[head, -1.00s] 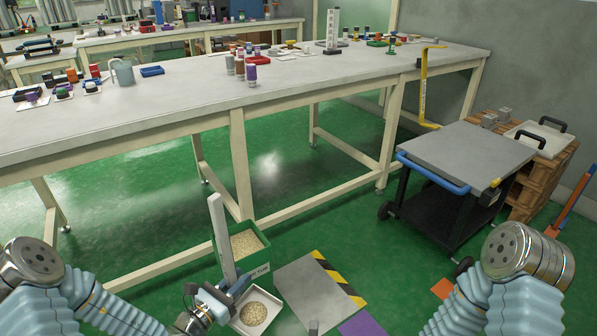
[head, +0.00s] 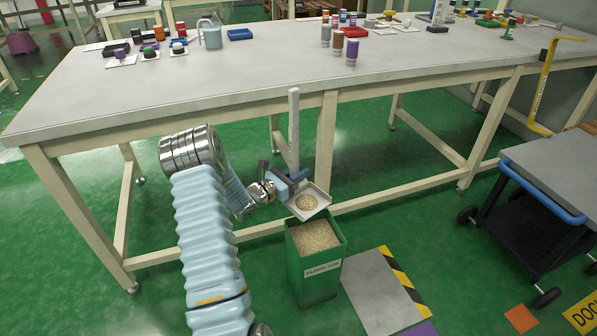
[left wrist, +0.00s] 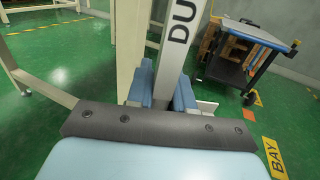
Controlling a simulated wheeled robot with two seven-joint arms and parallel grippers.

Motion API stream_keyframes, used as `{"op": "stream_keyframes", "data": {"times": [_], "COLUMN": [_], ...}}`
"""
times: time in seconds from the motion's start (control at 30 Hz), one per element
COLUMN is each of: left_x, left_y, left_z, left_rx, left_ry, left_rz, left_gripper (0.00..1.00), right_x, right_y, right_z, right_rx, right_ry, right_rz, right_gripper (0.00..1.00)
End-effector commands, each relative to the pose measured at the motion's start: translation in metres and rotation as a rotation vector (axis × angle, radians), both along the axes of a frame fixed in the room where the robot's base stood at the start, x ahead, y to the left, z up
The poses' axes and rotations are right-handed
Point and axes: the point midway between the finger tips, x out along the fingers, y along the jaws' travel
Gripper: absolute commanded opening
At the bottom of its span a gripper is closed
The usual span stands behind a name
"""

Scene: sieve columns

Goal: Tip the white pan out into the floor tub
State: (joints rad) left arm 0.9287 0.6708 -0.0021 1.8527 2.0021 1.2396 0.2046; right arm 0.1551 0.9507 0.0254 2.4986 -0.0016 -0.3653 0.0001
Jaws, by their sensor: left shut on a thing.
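The white pan (head: 322,196) has a tall pale upright handle (head: 293,125) and holds a round heap of pale grain (head: 306,202). My left gripper (head: 289,184) is shut on the handle, just above the pan. In the left wrist view the handle (left wrist: 180,45), lettered "DU", stands between the fingers (left wrist: 162,95); most of the pan is hidden there. The pan hangs above the back part of the green floor tub (head: 318,285), looking nearly level. The tub stands on the floor and has similar grain inside. My right gripper is out of view.
The long grey workbench (head: 150,85) stands behind, its legs and rail close beyond the pan. A grey mat (head: 375,295) with a striped edge lies right of the tub. A dark cart (head: 535,215) stands at the right.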

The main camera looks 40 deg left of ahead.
Motion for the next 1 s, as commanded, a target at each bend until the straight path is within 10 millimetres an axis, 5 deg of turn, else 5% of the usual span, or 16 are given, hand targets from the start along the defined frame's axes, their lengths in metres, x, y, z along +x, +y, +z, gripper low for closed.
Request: {"op": "stream_keyframes", "data": {"times": [0.17, 0.77, 1.0], "left_x": [-0.001, -0.009, -0.012], "left_y": [-0.005, -0.081, -0.103], "left_z": [0.003, 0.008, 0.004], "left_rx": [0.082, 0.748, 0.924], "left_ry": [-0.011, -0.085, -0.107], "left_rz": [0.002, 0.003, 0.004], "left_gripper": [0.0, 0.0, 0.0], "right_x": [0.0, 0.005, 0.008], "right_y": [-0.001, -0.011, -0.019], "right_z": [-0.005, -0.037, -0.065], "right_rx": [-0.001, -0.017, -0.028], "right_ry": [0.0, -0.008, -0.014], "right_rz": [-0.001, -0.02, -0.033], "right_gripper": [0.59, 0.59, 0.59]}}
